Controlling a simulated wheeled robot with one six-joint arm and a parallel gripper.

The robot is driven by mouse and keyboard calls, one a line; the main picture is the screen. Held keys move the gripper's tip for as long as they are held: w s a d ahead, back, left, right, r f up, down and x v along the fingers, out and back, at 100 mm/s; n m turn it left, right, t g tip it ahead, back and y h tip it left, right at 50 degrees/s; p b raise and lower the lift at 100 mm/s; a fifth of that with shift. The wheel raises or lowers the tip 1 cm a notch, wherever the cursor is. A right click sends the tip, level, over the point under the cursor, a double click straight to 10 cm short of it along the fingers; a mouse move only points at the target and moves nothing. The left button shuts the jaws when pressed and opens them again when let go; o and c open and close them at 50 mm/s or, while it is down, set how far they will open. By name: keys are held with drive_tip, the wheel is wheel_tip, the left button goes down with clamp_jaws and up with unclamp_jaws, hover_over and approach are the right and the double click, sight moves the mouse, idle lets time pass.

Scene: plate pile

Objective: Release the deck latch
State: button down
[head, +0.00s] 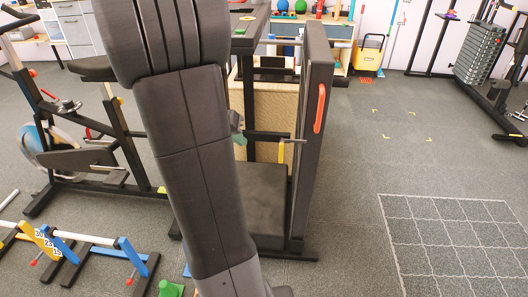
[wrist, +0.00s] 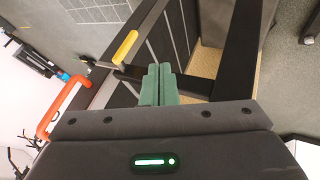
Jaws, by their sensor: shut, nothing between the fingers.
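A folding treadmill's dark deck (head: 314,140) stands upright in the head view, with an orange-red handle (head: 320,108) on its side. In the wrist view the yellow lever (wrist: 125,48) is up and left of my fingertips, and the orange-red handle (wrist: 60,112) is at the left. My gripper (wrist: 161,68) is shut and empty, its green fingers over the crossbar (wrist: 196,85). I cannot tell if they touch it. In the head view my arm hides most of the gripper.
The treadmill's dark base (head: 262,200) lies below the crossbar. An exercise bike (head: 85,140) stands at the left, with low hurdles (head: 100,252) in front of it. The floor right of the deck is clear.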

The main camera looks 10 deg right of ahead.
sight(281, 151)
drive_tip(key=w+d+f+b, duration=0.1)
drive_tip(key=d+f+b, duration=0.1)
drive_tip(key=d+f, duration=0.6)
drive_tip(key=shift+d+b, duration=0.4)
drive_tip(key=shift+d, duration=0.3)
drive_tip(key=shift+f+b, duration=0.2)
drive_tip(key=shift+b, duration=0.45)
